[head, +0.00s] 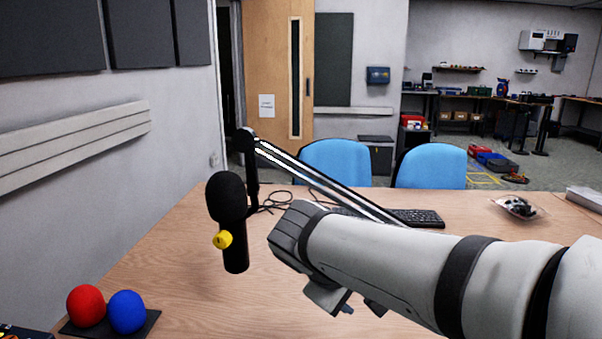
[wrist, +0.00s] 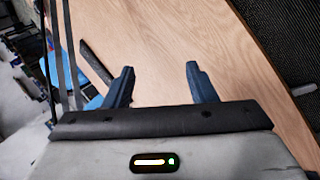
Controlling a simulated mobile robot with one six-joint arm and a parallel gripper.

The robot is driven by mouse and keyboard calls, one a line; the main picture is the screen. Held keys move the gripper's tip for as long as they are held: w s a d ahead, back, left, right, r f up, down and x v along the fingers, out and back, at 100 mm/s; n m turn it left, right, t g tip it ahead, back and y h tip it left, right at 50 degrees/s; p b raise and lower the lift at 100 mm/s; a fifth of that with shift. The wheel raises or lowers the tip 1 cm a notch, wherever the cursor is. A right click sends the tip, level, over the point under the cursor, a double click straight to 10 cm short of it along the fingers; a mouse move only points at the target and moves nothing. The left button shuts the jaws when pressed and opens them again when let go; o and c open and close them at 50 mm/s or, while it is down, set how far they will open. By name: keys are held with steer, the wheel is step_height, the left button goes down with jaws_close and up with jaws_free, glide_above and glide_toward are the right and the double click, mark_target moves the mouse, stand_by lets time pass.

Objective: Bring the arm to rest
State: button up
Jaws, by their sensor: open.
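My gripper (wrist: 160,84) shows in the wrist view with its two dark blue fingers spread apart. It is open, with only bare wooden table (wrist: 160,35) behind the gap. In the head view my pale grey arm reaches in from the right edge over the table (head: 185,290). The arm's end is right of the black microphone, and the gripper there is mostly hidden beneath the wrist.
A black microphone (head: 227,195) with a yellow knob (head: 222,240) hangs from a boom arm (head: 320,180). A red ball (head: 86,305) and a blue ball (head: 127,311) sit front left. A keyboard (head: 415,217) and two blue chairs (head: 335,163) (head: 431,166) are behind.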

steer(key=s+d+r+m+g+y+p, duration=0.2)
steer(key=s+d+r+m+y+p, duration=0.3)
steer(key=p, duration=0.8)
steer(key=s+d+m, duration=0.1)
steer(key=s+m, duration=0.2)
steer(key=s, duration=0.2)
steer(key=shift+g, duration=0.4)
